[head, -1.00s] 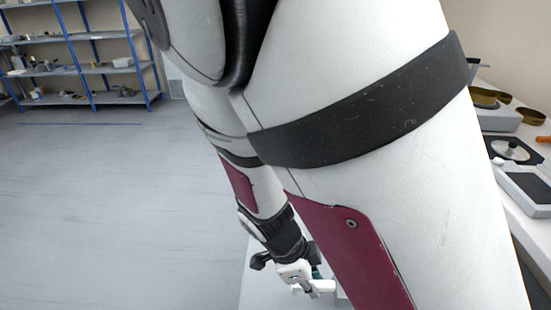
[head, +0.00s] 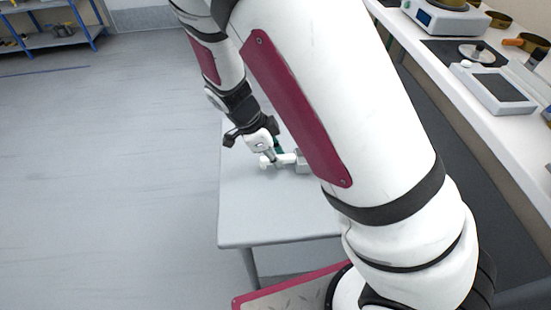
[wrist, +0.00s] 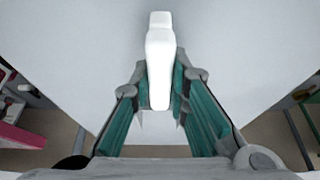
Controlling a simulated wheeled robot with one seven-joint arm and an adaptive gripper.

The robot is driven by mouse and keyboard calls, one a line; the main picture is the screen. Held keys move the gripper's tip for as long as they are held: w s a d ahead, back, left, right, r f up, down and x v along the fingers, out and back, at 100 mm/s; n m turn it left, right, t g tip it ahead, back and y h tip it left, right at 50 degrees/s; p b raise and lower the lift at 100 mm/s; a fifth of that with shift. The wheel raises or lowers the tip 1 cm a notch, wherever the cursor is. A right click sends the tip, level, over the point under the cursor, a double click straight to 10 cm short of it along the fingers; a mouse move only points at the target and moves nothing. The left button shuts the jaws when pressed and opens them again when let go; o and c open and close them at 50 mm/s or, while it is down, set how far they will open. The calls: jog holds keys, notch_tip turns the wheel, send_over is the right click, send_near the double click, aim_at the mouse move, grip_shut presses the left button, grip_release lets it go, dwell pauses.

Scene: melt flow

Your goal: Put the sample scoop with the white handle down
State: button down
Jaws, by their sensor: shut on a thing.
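My gripper (head: 273,153) is at the end of my arm, over a pale grey table (head: 270,215). In the wrist view my gripper (wrist: 160,100) has its teal-lined fingers closed on the white handle of the sample scoop (wrist: 160,62). The handle points away from the gripper, over the pale tabletop (wrist: 85,50). In the head view a small white part of the scoop (head: 286,159) shows beside the fingers. I cannot tell whether the scoop touches the table. My arm hides the right part of the tabletop in the head view.
The visible tabletop left and in front of the gripper is clear. A white bench (head: 475,105) along the right holds a device with a dark panel (head: 499,88), an instrument with a display (head: 447,18) and brass pans (head: 527,42). Blue shelving (head: 55,37) stands far left.

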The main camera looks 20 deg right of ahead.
jog(key=shift+f, duration=0.45)
jog(key=c, duration=1.5)
grip_release()
jog(key=shift+c, duration=0.2)
jog(key=p+v, duration=0.2)
jog(key=v, duration=1)
